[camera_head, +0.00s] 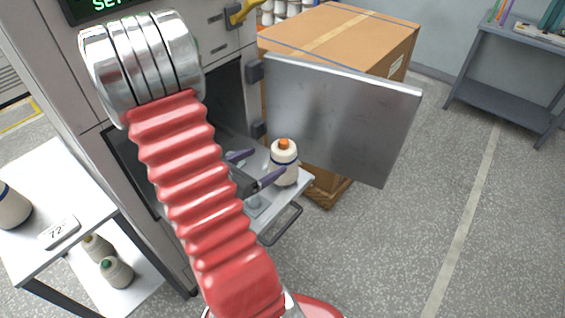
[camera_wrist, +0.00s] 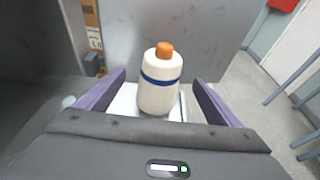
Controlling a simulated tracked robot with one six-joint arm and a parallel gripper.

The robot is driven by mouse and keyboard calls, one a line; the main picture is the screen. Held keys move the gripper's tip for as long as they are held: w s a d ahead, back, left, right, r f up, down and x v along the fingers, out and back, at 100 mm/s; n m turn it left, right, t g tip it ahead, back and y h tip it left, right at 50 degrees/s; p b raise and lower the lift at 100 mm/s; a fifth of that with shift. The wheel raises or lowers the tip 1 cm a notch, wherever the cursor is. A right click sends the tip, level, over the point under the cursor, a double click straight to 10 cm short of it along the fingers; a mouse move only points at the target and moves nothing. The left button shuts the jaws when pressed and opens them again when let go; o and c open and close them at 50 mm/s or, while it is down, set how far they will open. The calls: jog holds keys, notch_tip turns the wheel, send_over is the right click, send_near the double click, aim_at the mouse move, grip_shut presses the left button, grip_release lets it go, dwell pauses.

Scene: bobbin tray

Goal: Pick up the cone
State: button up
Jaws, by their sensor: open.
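The cone (camera_head: 284,163) is cream-white with an orange tip and a dark blue band. It stands upright on a pulled-out tray (camera_head: 300,187) in front of the machine's open compartment. In the wrist view the cone (camera_wrist: 160,85) stands beyond and between the two purple fingers. My gripper (camera_head: 256,168) is open, with its fingers spread toward the cone. The wrist view shows a finger on each side of it (camera_wrist: 160,100), with nothing gripped.
An open metal door (camera_head: 342,115) stands just behind the cone. A cardboard box (camera_head: 340,35) is behind that door. A white side table (camera_head: 60,190) with other cones is at left. A grey shelf (camera_head: 510,85) stands at far right; the floor between is clear.

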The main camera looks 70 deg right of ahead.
aim_at(275, 156)
jog(key=x, duration=0.8)
jog(key=shift+s, duration=0.1)
jog(key=shift+d, duration=0.3)
jog(key=shift+s+d, duration=0.1)
jog(key=shift+s, duration=0.05)
jog(key=shift+x, duration=2.45)
jog(key=shift+r, duration=0.2)
jog(key=c, duration=1.4)
